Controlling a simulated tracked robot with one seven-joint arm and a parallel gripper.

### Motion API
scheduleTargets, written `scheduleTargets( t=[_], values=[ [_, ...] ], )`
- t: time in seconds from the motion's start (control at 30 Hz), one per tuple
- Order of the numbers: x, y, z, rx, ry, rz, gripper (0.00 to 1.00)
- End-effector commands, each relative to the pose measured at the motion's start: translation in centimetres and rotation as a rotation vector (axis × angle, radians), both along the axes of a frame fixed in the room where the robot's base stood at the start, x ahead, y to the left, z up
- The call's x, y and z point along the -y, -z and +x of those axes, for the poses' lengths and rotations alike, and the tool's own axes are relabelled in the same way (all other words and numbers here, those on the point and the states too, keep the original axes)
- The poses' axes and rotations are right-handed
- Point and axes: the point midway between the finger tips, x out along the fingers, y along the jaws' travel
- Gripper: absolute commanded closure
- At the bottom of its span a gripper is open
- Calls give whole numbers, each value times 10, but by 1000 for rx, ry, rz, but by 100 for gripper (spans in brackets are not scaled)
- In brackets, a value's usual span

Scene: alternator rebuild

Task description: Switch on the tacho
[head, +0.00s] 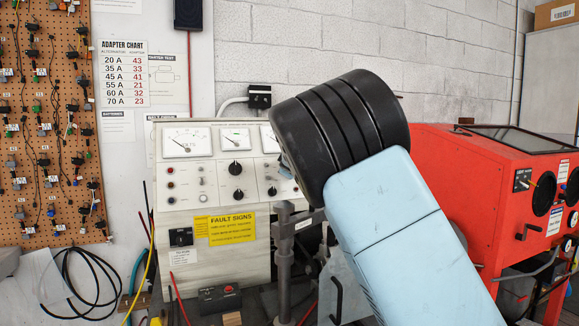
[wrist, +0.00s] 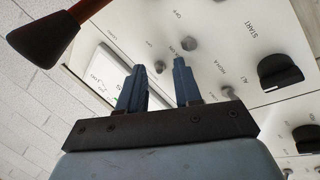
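The pale control panel (head: 215,220) of the test bench stands in the middle of the head view, with dials, knobs and small switches. In the wrist view the panel (wrist: 225,40) is turned, and its small lettering is mostly unreadable. Small metal toggles show there: one (wrist: 160,66) appears in the gap between my fingertips, another (wrist: 190,43) just beyond them. I cannot tell which one is the tacho switch. My gripper (wrist: 159,67) is open and empty, its blue-grey fingers close to the panel; contact cannot be told. In the head view my wrist hides the panel's right part.
A black knob (wrist: 280,70) is right of my fingers in the wrist view.

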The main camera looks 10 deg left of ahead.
Motion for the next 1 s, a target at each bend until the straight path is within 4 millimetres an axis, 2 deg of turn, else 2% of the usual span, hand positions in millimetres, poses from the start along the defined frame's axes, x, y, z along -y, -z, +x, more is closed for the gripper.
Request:
scheduleTargets(
  t=[0.4, 0.77, 1.0],
  values=[
    [-1, 1, 4, 0, 0, 1, 66],
    [-1, 1, 4, 0, 0, 1, 100],
    [-2, 2, 4, -1, -1, 0, 100]
  ],
)
